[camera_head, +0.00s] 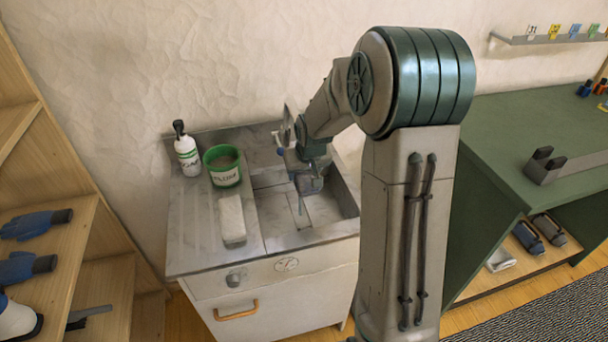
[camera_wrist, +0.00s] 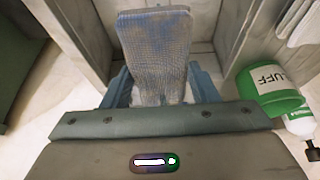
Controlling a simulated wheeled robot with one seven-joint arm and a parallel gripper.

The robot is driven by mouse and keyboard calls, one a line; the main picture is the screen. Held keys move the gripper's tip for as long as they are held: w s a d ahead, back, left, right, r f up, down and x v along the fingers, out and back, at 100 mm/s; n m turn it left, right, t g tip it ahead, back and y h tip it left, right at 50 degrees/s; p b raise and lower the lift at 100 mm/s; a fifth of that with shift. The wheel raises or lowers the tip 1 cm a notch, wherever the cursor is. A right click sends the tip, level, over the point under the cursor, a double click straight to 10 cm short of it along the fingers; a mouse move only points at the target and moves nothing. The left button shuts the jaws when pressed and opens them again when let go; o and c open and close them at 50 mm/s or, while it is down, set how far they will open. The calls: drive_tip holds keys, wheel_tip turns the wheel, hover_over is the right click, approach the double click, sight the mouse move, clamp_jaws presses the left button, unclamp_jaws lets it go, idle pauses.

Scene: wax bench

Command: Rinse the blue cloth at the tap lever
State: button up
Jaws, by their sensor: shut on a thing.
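My gripper (camera_head: 308,180) reaches down over the sink basin (camera_head: 347,203), with the arm partly in front of it in the head view. In the wrist view my gripper (camera_wrist: 158,88) is shut on the blue cloth (camera_wrist: 155,45), a faded, mottled blue-grey woven piece held between the two blue-grey fingers. The cloth hangs over the basin, whose pale walls show on both sides of it. A thin grey upright piece (camera_head: 288,116) shows behind my wrist at the back of the sink; I cannot tell whether it is the tap lever.
A green tub (camera_head: 222,168) and a white bottle (camera_head: 187,152) stand left of the basin. A wooden shelf (camera_head: 55,255) is at the left, a green bench (camera_head: 510,130) at the right.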

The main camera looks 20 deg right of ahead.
sight(300, 193)
drive_tip(key=shift+s+d, duration=0.1)
drive_tip(key=shift+s+d, duration=0.2)
drive_tip(key=shift+d, duration=0.15)
drive_tip(key=shift+a, duration=0.1)
drive_tip(key=shift+w+a+b, duration=0.3)
drive_tip(key=shift+a, duration=0.1)
drive_tip(key=shift+d, duration=0.15)
drive_tip(key=shift+s+d, duration=0.3)
drive_tip(key=shift+d, duration=0.05)
idle(0.4)
drive_tip(key=shift+s+a+b, duration=0.4)
drive_tip(key=shift+s+a, duration=0.3)
drive_tip(key=shift+s, duration=0.45)
drive_tip(key=shift+s+a+b, duration=0.45)
drive_tip(key=shift+s+a, duration=0.25)
drive_tip(key=shift+s, duration=0.4)
drive_tip(key=shift+s+a+b, duration=0.4)
drive_tip(key=shift+s+a, duration=0.3)
drive_tip(key=shift+s, duration=0.45)
